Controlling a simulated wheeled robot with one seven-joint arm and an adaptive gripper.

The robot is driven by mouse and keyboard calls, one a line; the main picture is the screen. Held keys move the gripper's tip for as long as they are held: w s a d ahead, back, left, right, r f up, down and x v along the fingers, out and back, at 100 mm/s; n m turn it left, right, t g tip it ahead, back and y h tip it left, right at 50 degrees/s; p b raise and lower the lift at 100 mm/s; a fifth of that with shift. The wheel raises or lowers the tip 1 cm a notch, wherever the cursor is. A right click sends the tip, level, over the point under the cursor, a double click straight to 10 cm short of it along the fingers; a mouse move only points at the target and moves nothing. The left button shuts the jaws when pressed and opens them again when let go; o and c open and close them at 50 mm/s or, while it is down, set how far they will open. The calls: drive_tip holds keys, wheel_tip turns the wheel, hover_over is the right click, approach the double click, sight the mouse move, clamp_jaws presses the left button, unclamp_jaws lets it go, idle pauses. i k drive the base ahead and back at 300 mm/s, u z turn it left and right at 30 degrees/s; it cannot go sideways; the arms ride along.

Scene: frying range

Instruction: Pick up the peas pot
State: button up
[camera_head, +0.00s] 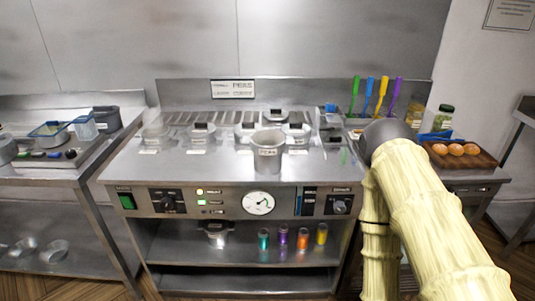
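Several small metal pots with white labels stand on the steel range top (225,168). The largest, a grey labelled pot (267,143), stands upright near the front middle. Others are a left pot (156,138), a second pot (199,136) and a right-hand pot (331,121). My gripper is not in view, and no pot is seen held.
Coloured-handled utensils (381,95) stand at the back right. Eggs (456,149) lie on a wooden board (480,160) on the right counter. A left counter (60,175) holds containers. Coloured cups (283,237) and a metal pot (216,234) stand on the shelf below.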

sight(155, 133)
drive_tip(key=z, duration=1.45)
drive_tip(key=i, duration=1.3)
drive_tip(key=u, duration=2.95)
